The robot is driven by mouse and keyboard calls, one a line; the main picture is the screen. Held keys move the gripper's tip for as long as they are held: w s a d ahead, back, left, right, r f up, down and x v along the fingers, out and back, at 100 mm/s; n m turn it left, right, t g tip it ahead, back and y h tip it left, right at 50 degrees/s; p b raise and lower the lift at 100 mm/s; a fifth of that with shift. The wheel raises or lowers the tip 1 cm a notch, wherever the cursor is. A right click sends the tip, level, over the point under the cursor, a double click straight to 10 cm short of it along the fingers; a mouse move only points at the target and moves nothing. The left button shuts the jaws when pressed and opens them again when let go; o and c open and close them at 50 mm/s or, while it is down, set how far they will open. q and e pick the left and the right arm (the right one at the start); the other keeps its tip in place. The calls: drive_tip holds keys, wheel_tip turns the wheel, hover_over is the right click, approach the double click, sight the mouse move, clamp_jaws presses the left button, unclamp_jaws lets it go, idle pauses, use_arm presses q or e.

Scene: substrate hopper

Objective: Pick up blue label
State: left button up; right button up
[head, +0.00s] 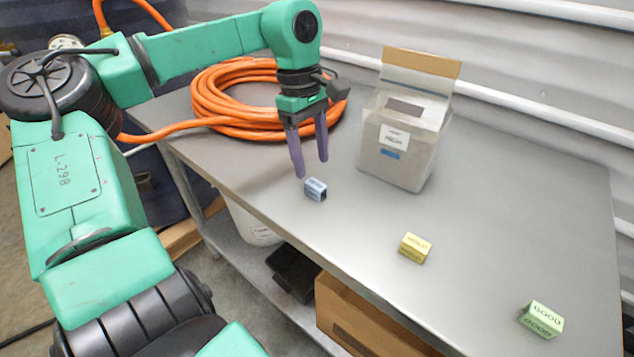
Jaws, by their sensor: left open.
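The blue label (315,189) is a small blue block with a dark open end, lying on the grey metal table near its front edge. My left gripper (312,170) points down with its two purple fingers apart. It is empty, and its tips are just above and behind the blue label in the picture. Whether a finger touches the label cannot be told. My right gripper is not in view.
On the table (490,230) are a clear hopper (400,165), a yellow label (415,248), a green label (541,319) and a coiled orange hose (225,100). A cardboard box (365,320) is below.

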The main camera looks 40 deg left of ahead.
sight(315, 183)
use_arm(q)
drive_tip(key=f, duration=0.3)
drive_tip(key=d+f, duration=0.1)
drive_tip(key=f, duration=0.1)
drive_tip(key=shift+s, duration=0.1)
clamp_jaws()
